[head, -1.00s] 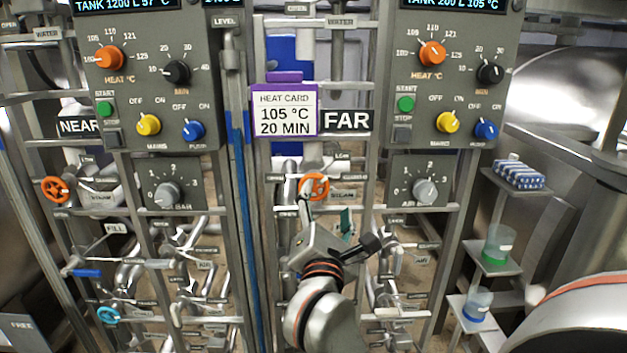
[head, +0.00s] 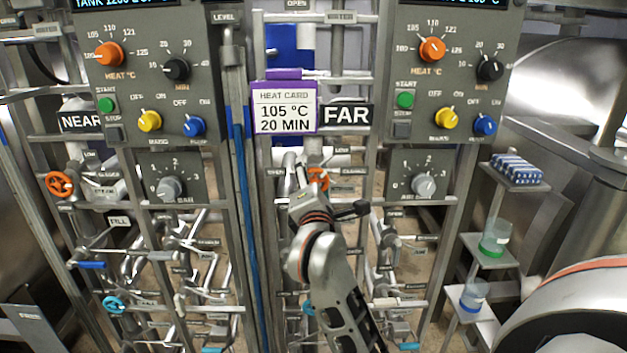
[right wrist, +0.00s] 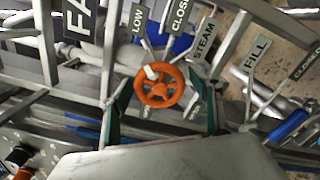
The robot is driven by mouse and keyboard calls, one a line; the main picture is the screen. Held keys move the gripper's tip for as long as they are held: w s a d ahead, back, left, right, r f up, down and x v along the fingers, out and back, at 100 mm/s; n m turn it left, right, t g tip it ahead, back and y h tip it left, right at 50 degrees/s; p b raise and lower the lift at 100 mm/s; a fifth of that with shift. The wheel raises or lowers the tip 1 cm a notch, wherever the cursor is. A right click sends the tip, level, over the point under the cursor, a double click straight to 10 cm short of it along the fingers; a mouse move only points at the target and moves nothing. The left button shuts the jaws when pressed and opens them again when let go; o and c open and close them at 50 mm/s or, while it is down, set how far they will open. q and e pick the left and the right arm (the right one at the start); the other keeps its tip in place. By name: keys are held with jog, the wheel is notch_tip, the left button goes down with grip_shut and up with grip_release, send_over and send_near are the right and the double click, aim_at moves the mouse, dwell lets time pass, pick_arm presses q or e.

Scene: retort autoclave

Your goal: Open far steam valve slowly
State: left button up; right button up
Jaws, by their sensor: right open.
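The far steam valve is an orange handwheel (right wrist: 159,87) with a pale peg on its rim, below the STEAM label (right wrist: 203,40) in the right wrist view. In the head view the far steam wheel (head: 319,178) shows only in part, behind my right gripper (head: 308,185). In the right wrist view my right gripper (right wrist: 163,108) is open, its two dark green fingers on either side of the wheel, with gaps to it. I cannot tell how deep the fingers reach. The FAR sign (head: 346,115) hangs above the wheel. My left gripper is not in view.
A similar orange near wheel (head: 60,184) is at the left. A heat card (head: 285,108) hangs beside the FAR sign. Pipes, rails and lever valves crowd the space around my right arm. Shelves with a blue-striped pack (head: 516,169) and beakers stand at the right.

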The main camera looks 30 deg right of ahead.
jog(key=shift+c, duration=0.4)
jog(key=c, duration=1.1)
jog(key=shift+o, duration=0.2)
